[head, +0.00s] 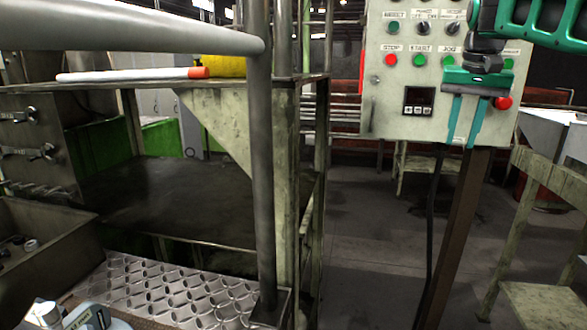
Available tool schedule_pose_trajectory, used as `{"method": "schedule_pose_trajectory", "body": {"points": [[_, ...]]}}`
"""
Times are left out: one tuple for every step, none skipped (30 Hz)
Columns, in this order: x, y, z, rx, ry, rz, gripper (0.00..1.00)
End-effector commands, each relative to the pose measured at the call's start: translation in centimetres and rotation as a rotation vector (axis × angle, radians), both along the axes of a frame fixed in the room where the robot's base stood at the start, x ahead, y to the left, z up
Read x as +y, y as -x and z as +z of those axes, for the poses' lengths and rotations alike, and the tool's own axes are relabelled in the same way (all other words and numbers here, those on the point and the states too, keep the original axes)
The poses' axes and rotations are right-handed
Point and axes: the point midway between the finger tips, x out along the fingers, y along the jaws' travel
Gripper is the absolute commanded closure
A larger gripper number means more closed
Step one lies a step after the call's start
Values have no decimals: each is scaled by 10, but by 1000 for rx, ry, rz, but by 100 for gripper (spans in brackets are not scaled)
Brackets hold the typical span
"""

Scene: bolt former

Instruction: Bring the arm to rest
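My gripper (463,128) is at the upper right of the head view, in front of the control panel. Its two teal fingers point down with a gap between them, and nothing shows in the gap. My teal and dark arm enters from the top right corner. The control panel (385,75) is a pale box with labelled buttons and knobs, including a red stop button (390,59), a green start button (419,60) and a larger red button (503,103). The gripper and arm hide part of its right side. I cannot tell whether the fingers touch the panel.
A thick grey railing (261,180) stands left of centre. Behind it is a worn machine table (230,84) bearing a white rod with an orange end (198,72) and something yellow (220,65). A brown post (460,235) stands below the panel. A metal stand (525,200) is at right. Floor (375,255) shows between.

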Motion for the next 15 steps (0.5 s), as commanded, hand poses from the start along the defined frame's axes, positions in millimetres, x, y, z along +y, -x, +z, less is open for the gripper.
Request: {"method": "schedule_pose_trajectory", "body": {"points": [[-11,21,-14,15,-9,-13,74],[-17,32,-23,24,-14,-18,74],[-23,48,-34,33,-18,-24,74],[-27,60,-42,41,-22,-30,74],[-31,72,-52,48,-25,-35,74],[-35,88,-64,58,-31,-41,74],[-37,100,-73,66,-34,-44,74],[-40,113,-82,73,-38,-48,74],[-43,130,-96,83,-43,-53,74],[-44,143,-106,91,-47,-57,74],[-45,157,-116,98,-51,-61,74],[-46,174,-130,108,-56,-67,74],[-46,188,-140,114,-60,-68,74],[-46,201,-151,122,-64,-72,74],[-45,220,-165,131,-68,-74,74]]}}
